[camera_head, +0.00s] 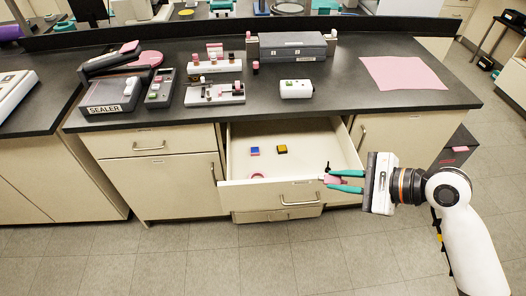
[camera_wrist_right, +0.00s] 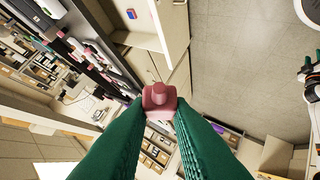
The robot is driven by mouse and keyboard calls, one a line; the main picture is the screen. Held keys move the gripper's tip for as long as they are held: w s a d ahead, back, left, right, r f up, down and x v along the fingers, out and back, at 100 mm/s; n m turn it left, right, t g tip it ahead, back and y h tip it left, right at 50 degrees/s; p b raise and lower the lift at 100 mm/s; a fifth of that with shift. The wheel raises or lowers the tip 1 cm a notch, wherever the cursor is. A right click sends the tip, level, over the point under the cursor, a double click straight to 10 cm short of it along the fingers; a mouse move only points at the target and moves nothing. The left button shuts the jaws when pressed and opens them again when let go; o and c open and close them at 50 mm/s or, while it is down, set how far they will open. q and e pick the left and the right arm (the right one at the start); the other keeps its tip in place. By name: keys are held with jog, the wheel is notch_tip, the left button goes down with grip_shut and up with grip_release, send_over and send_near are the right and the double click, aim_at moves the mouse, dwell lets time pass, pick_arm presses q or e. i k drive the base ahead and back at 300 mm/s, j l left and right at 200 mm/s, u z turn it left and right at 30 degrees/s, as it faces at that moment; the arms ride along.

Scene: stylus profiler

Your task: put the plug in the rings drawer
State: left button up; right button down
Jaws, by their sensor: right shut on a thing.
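My right gripper (camera_head: 345,181) is shut on a pink plug (camera_head: 332,179), near the front right corner of the open drawer (camera_head: 262,194). The plug also shows between the green fingertips in the right wrist view (camera_wrist_right: 160,97). In the head view it overlaps the drawer's right front part; its exact height above the drawer is hard to tell. The drawer holds a blue block (camera_head: 255,151), a dark and yellow block (camera_head: 282,149) and a pink ring (camera_head: 257,175) near its front. My left gripper is not in view.
The black counter (camera_head: 330,115) lies behind and above the drawer, with a sealer (camera_head: 111,97), a white box (camera_head: 296,89), a grey case (camera_head: 292,46) and a pink mat (camera_head: 402,73) on it. The drawer's middle floor is mostly bare.

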aim_at(288, 170)
jog(key=i+l+u, duration=0.15)
jog(key=l+u, duration=0.25)
jog(key=i+l+u, duration=0.1)
jog(key=l+u, duration=0.65)
jog(key=l, duration=0.2)
jog(key=l+u, duration=0.1)
jog(key=l, duration=1.25)
